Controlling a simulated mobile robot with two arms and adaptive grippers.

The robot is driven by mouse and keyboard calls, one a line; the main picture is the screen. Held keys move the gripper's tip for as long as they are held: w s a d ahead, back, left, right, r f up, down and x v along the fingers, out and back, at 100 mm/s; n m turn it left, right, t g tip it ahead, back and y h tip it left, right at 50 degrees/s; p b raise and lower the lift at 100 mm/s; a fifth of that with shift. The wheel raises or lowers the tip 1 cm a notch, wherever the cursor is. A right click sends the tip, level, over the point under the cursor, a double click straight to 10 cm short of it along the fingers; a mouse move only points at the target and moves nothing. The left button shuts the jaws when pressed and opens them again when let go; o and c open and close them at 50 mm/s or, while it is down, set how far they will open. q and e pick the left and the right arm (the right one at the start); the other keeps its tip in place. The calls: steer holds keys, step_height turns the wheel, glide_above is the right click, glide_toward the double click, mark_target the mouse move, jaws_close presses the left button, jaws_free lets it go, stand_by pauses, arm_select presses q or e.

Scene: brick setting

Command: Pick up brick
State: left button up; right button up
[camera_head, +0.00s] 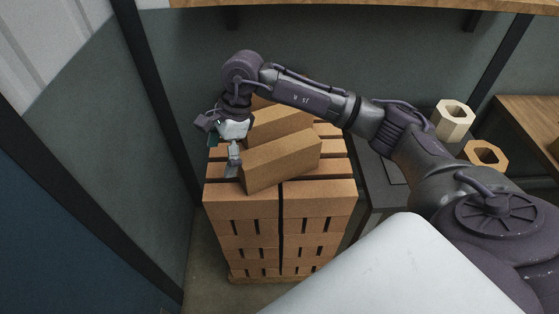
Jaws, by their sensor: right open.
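A tan brick (281,161) lies at an angle on top of a stack of bricks (320,198). A second brick (283,122) lies behind it, partly hidden by my right arm. My right gripper (222,153) is open at the left end of these bricks, pointing down over the stack's left side. One finger is close to the left end of the front brick; I cannot tell whether it touches. My left gripper does not show.
The stack stands on a wooden pallet (262,280) near a grey wall panel on the left. On the right, a dark table (377,187) stands beside the stack. Two hollow hexagonal blocks, one pale (440,125) and one tan (472,152), are beyond my arm. A wooden shelf edge crosses the top.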

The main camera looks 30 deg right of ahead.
mark_target(278, 147)
steer(key=w+d+r+h, duration=0.1)
steer(key=d+r+h, duration=0.15)
steer(key=d, duration=0.45)
steer(key=d+r+h, duration=0.1)
steer(key=d+h, duration=0.3)
steer(key=d, duration=0.3)
steer(key=shift+m+g+y, duration=0.25)
steer(key=shift+m+g, duration=0.05)
steer(key=shift+m, duration=0.1)
steer(key=f, duration=0.2)
steer(key=d+f+p, duration=0.1)
steer(key=f, duration=0.4)
steer(key=shift+s+d+f+p, duration=0.1)
steer(key=shift+d+f+p, duration=0.05)
steer(key=shift+f+p, duration=0.15)
steer(key=f, duration=0.1)
steer(key=f+p, duration=0.1)
steer(key=f, duration=0.1)
steer(key=f+p, duration=0.1)
steer(key=f, duration=0.1)
steer(key=shift+s+d+f, duration=0.15)
steer(key=shift+s+d, duration=0.1)
steer(key=shift+d, duration=0.1)
steer(key=shift+f, duration=0.3)
steer(key=c, duration=1.7)
steer(key=shift+w+r, duration=0.1)
steer(key=shift+w, duration=0.05)
jaws_close()
